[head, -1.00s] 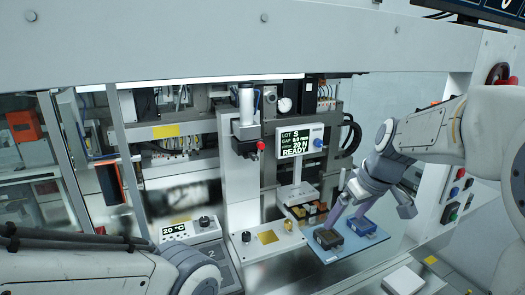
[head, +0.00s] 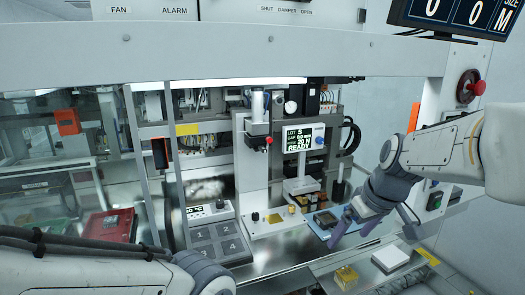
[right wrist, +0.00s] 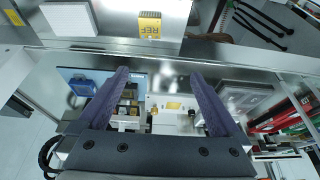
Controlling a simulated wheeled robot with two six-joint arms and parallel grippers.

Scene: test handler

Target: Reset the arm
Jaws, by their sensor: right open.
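My right gripper (head: 347,240) is open and empty, its two purple-grey fingers pointing down in front of the blue mat (head: 316,230). It also shows open in the right wrist view (right wrist: 160,75), with nothing between the fingertips. A dark block (head: 325,219) sits on the mat, left of the fingers. A blue block (right wrist: 84,87) shows on the mat in the right wrist view; in the head view my right gripper and arm hide that part. My left arm (head: 90,265) comes in at the lower left, with its gripper out of frame.
The test station's display (head: 304,141) reads READY. A yellow block (head: 346,277), marked REF in the wrist view, and a white block (head: 390,257) lie near the front edge.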

